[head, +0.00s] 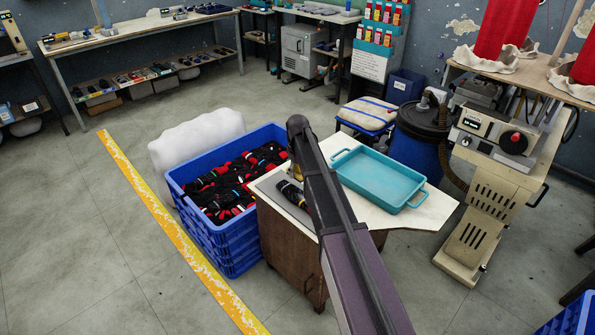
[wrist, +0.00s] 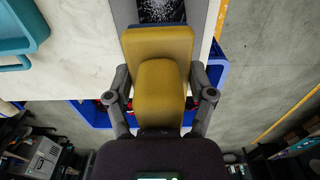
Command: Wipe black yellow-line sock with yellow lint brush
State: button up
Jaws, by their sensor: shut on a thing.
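A yellow lint brush (wrist: 160,48) is between the two fingers of my gripper (wrist: 160,88), which is shut on it. A small yellow part of the brush (head: 296,170) shows beside my arm in the head view. A black sock (head: 293,194) lies on a grey pad (head: 268,186) on the white-topped cabinet. The sock (wrist: 161,10) shows at the top of the wrist view, just beyond the brush head. The brush hides part of it there, and I cannot tell whether they touch. My arm hides most of my gripper in the head view.
A teal tray (head: 372,176) sits on the same white top (head: 432,210), right of my arm. A blue crate (head: 218,240) full of dark socks stands to the left. A blue barrel (head: 416,142) and a machine (head: 485,215) stand behind on the right.

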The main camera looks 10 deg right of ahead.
aim_at(302, 196)
jog(key=shift+s+d+f, duration=0.1)
jog(key=shift+s, duration=0.05)
dwell(0.3)
jog(key=shift+s+d+f+b, duration=0.35)
jog(key=shift+s+d, duration=0.15)
jog(key=shift+s, duration=0.2)
jog(key=shift+s+d+f+b, duration=0.35)
jog(key=shift+s+d, duration=0.1)
jog(key=shift+s, duration=0.2)
jog(key=shift+s+d+f+b, duration=0.3)
jog(key=shift+s+d, duration=0.2)
jog(key=shift+s, duration=0.2)
notch_tip(302, 196, down, 6)
jog(key=b, duration=0.6)
jog(key=shift+f+b, duration=0.25)
jog(key=shift+b, duration=0.1)
jog(key=shift+w+a+r, duration=0.1)
jog(key=shift+w+a, duration=0.35)
jog(key=shift+w, duration=0.2)
jog(key=shift+w+a, duration=0.45)
jog(key=shift+w, duration=0.2)
jog(key=shift+f, duration=0.3)
jog(key=shift+s+d, duration=0.1)
jog(key=shift+s+d+r, duration=0.1)
jog(key=shift+s+d, duration=0.25)
jog(key=shift+s, duration=0.2)
